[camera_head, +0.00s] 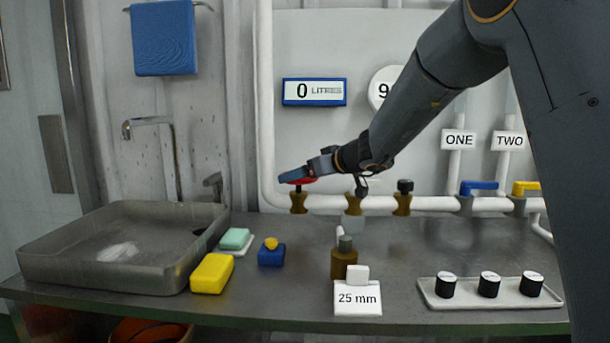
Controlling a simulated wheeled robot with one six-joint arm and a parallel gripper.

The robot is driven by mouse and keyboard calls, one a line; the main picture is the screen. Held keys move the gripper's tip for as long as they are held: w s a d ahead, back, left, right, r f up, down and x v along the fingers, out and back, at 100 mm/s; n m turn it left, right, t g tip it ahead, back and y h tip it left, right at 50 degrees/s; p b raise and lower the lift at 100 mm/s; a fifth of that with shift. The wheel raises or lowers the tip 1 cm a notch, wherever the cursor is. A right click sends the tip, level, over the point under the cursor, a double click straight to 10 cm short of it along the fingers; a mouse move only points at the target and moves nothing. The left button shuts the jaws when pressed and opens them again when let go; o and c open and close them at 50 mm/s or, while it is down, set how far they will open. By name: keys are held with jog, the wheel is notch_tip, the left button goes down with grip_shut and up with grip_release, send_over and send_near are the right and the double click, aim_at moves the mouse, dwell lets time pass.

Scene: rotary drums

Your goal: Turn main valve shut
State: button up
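A brass valve (299,202) with a red handle (303,182) stands on the white pipe at the left; no label marks it as the main valve. My gripper (297,175) reaches in from the right and is at the red handle, covering most of it. Whether the fingers are closed on the handle cannot be told. Another brass valve (354,204) has its top partly hidden by my wrist. A third brass valve (403,204) has a black knob. A blue lever (479,186) is below the label ONE, and a yellow lever (526,187) is below TWO.
A metal sink (55,262) is at the left. A white tray (455,300) holds black cylinders.

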jog(key=c, duration=0.3)
jog(key=shift+a+f+b, duration=0.1)
jog(key=shift+b, duration=0.95)
jog(key=m+h+b, duration=0.1)
jog(key=b, duration=0.1)
jog(key=m+t+h+b, duration=0.1)
jog(key=b, duration=0.2)
jog(key=shift+s+a+f+t+b, duration=0.1)
jog(key=shift+s+a+t+b, duration=0.1)
jog(key=shift+t+b, duration=0.1)
jog(key=shift+a+m+t+h+b, duration=0.15)
jog(key=shift+m+t+h+b, duration=0.15)
jog(key=shift+m+h+b, duration=0.5)
jog(key=shift+s+m+t+h, duration=0.1)
jog(key=shift+m+t+h, duration=0.2)
jog(key=shift+m+h, duration=0.3)
jog(key=o, duration=0.8)
jog(key=shift+r, duration=0.2)
